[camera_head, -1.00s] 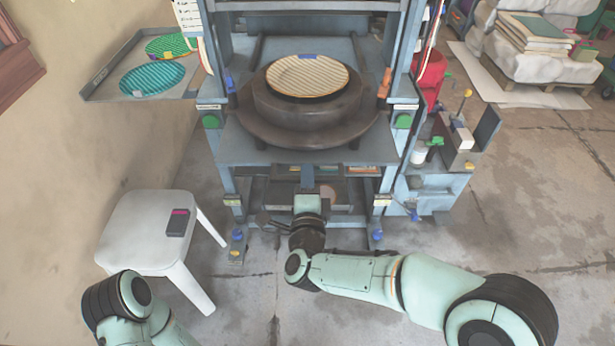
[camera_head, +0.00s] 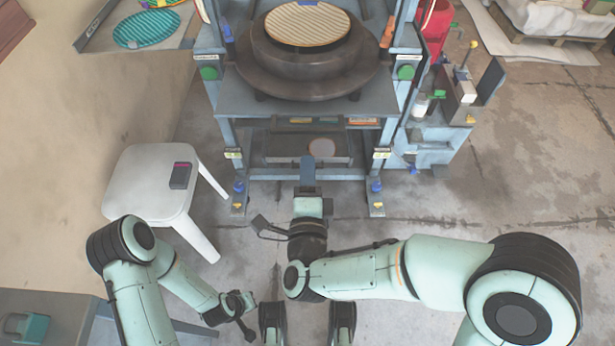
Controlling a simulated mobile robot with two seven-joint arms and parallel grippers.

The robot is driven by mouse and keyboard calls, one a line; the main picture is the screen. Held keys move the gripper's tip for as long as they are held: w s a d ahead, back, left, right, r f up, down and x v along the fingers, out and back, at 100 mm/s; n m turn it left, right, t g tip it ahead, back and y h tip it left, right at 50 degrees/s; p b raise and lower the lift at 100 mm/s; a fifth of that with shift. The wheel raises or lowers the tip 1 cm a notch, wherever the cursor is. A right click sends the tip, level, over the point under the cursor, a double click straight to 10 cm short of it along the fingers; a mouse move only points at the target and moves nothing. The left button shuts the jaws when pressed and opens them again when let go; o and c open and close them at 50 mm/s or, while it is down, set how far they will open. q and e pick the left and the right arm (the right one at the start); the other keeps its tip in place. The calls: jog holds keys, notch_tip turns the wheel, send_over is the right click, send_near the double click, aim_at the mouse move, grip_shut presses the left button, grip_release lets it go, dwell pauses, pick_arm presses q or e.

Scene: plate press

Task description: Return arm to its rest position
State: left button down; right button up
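My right arm reaches in from the right, and its mint-and-black wrist ends in my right gripper (camera_head: 307,185) in front of the press's lower opening. Its fingers are not clear enough to tell whether they are open or shut, and I cannot tell whether it touches the press. My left arm comes in from the lower left, low and bent, and ends in a small dark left gripper (camera_head: 243,318). Its finger state is unclear. The blue-grey press (camera_head: 285,112) stands ahead, with a striped cream plate (camera_head: 307,24) on its dark round bed (camera_head: 262,75).
A white stool (camera_head: 140,165) with a dark handheld device (camera_head: 181,175) stands left. A side tray (camera_head: 97,25) holds a teal plate (camera_head: 146,28). A grey table (camera_head: 60,312) is at lower left. A red container (camera_head: 436,30) stands right of the press.

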pick_arm(q)
jog(key=shift+w+r, duration=0.1)
jog(key=shift+w, duration=0.05)
pick_arm(e)
jog(key=shift+s, duration=1)
